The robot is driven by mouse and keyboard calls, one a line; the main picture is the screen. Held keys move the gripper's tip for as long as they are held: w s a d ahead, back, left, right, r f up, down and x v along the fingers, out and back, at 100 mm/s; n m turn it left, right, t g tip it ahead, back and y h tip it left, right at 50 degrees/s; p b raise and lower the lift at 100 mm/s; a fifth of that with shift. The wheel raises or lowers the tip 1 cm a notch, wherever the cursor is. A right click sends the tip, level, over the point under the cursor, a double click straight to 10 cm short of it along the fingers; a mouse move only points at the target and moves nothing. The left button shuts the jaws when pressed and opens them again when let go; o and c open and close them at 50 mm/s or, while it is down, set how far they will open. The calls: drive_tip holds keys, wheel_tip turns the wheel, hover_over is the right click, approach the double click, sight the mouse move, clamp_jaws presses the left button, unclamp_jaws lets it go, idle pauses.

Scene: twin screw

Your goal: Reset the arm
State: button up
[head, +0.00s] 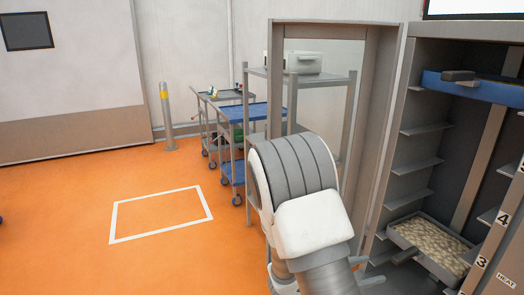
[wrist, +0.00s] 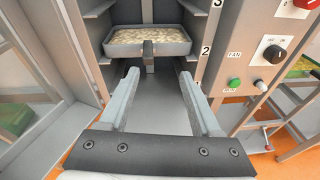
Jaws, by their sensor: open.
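My gripper (wrist: 159,105) is open and empty in the wrist view, its two long grey fingers spread apart. It points into the lower part of a grey shelved cabinet (wrist: 214,25). A grey tray (wrist: 125,46) of pale pieces sits in the cabinet beyond the fingertips, with its dark handle facing me. In the head view the same kind of tray (head: 449,272) is low in the cabinet at right.
A blue tray (head: 482,91) sits higher in the cabinet. A control panel (wrist: 262,65) with knobs and buttons is right of the opening. The cabinet's open door (head: 374,130) stands left of it. Carts (head: 238,114) stand behind my arm. The orange floor (head: 60,220) at left is clear.

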drive_tip(key=s+a+r+m+g+y+p, duration=0.2)
drive_tip(key=s+r+m+g+y+p, duration=0.35)
drive_tip(key=s+r+m, duration=0.7)
drive_tip(key=s+a+r+m+t+y+p, duration=0.2)
drive_tip(key=a+r+m+t+y, duration=0.1)
drive_tip(key=r, duration=0.5)
drive_tip(key=s+a+r+m+t+y+p, duration=0.2)
drive_tip(key=a+r+m+y, duration=0.3)
drive_tip(key=a, duration=0.5)
wheel_tip(320, 180, up, 3)
drive_tip(key=shift+s+f+t+y+p, duration=0.1)
drive_tip(key=shift+s+t+y+p, duration=0.2)
drive_tip(key=shift+s+t+y, duration=0.55)
